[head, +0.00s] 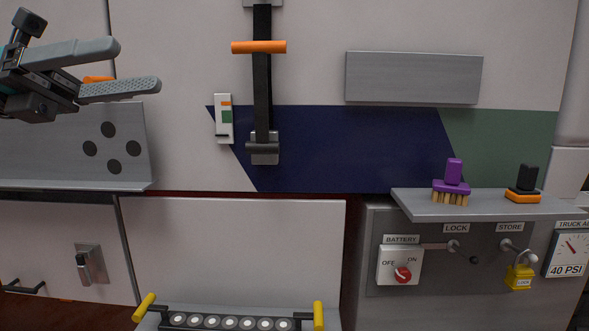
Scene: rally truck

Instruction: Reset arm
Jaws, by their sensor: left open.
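My left gripper (138,68) comes in from the upper left of the head view. Its two grey fingers point right and are spread apart, with nothing between them. It is in front of the truck's pale side panel, above a grey shelf with round dark holes. A bit of orange (98,79) shows behind the fingers, mostly hidden. My right gripper is not in view.
A black strap (262,90) with an orange bar hangs mid-panel. A grey shelf (420,206) at right holds a purple brush (452,186) and a black-and-orange block (524,190). Below are a battery switch (402,274) and a yellow padlock (519,276). A yellow-handled tray (232,314) is at the bottom.

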